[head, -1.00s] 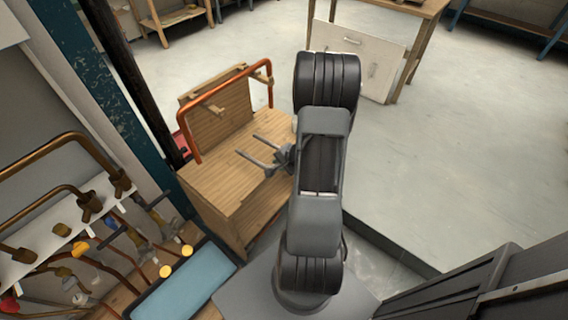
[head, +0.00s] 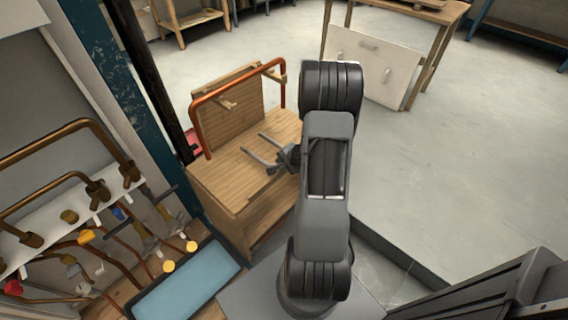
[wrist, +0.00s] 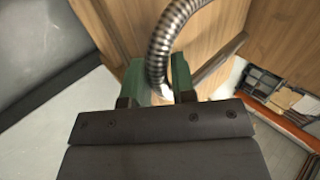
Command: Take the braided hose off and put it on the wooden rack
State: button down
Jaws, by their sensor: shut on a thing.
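The braided hose (wrist: 161,42) is a ribbed, metallic tube. In the wrist view it rises from between the two green fingers of my gripper (wrist: 157,82) and curves over to the upper right. My gripper is shut on it near one end. In the head view my gripper (head: 262,150) is over the wooden box top, in front of the upright board. I cannot make out the hose there. The wooden rack (head: 228,112) appears to be this upright board with short pegs, standing on the wooden box (head: 225,180). An orange bent tube (head: 236,82) runs around the board's top.
Brass pipes (head: 60,160) and valves on a white shelf stand at the left, beside a blue post (head: 115,95). A blue pad (head: 188,283) lies at the lower left. A wooden table with a white panel (head: 372,65) stands behind. Open floor lies to the right.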

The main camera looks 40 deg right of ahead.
jog(key=shift+s+a+f+g, duration=0.1)
jog(key=shift+s+f+g, duration=0.1)
jog(key=shift+f, duration=0.25)
jog(key=shift+s+a+f+g, duration=0.1)
jog(key=shift+s+f, duration=0.1)
jog(key=shift+f, duration=0.2)
jog(key=c, duration=0.9)
grip_release()
jog(key=shift+r, duration=0.1)
jog(key=shift+o, duration=0.3)
jog(key=shift+w+d+r+p, duration=0.1)
jog(key=shift+w+r+p, duration=0.1)
jog(key=shift+r+p, duration=0.3)
jog(key=shift+s+d+r+p, duration=0.1)
jog(key=shift+s+r+p, duration=0.2)
jog(key=shift+r, duration=0.5)
jog(key=shift+s+d+r+p, duration=0.1)
jog(key=shift+s+r+p, duration=0.25)
jog(key=shift+r, duration=0.45)
jog(key=shift+s+d+r+p, duration=0.15)
jog(key=shift+r+p, duration=0.25)
jog(key=shift+r, duration=0.4)
jog(key=shift+a, duration=0.1)
jog(key=shift+r, duration=0.1)
